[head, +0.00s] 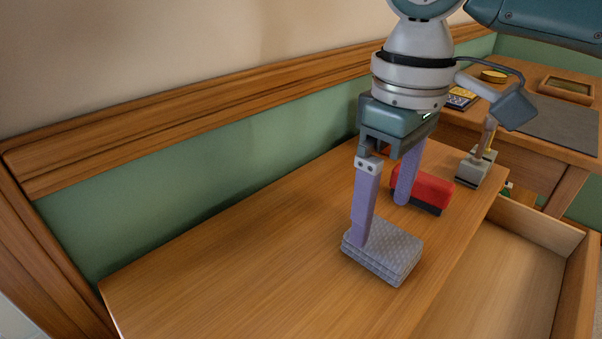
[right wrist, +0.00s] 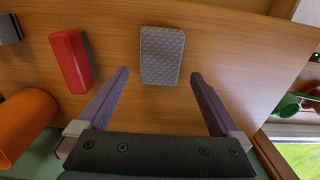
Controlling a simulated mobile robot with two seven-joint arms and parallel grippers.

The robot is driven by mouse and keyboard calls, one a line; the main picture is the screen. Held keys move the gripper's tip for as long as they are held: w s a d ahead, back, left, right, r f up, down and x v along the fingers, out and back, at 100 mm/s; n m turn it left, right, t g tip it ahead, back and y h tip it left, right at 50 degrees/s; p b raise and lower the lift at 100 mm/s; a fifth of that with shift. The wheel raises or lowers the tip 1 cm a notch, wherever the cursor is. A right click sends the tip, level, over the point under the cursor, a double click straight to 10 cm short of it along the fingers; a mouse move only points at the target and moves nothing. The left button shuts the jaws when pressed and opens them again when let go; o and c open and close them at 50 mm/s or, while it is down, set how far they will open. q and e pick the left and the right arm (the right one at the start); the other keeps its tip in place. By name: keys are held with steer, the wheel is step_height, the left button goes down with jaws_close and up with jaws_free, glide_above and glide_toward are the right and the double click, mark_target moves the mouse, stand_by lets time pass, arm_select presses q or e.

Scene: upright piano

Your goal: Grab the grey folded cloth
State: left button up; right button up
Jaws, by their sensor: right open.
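The grey folded cloth (head: 384,254) lies flat on the wooden top, a small quilted stack. In the right wrist view the cloth (right wrist: 162,55) lies ahead of the fingertips, between their lines. My right gripper (head: 383,223) is open and empty, its purple fingers pointing down over the wooden top. In the head view one finger overlaps the cloth's back left corner; I cannot tell whether it touches. In the right wrist view the gripper (right wrist: 158,74) shows a wide gap with nothing between the fingers. My left gripper is not in view.
A red and black block (head: 422,188) lies just behind the cloth; it also shows in the right wrist view (right wrist: 71,61). A grey metal object (head: 474,168) stands farther back. An open drawer (head: 510,275) is at the right. The wooden top (head: 230,270) is clear at left.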

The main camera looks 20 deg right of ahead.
mark_target(382, 234)
step_height(382, 234, down, 5)
steer(key=shift+s+d+r+b, duration=0.1)
steer(key=shift+s+d+b, duration=0.05)
steer(key=shift+b, duration=0.7)
steer(key=c, duration=1.2)
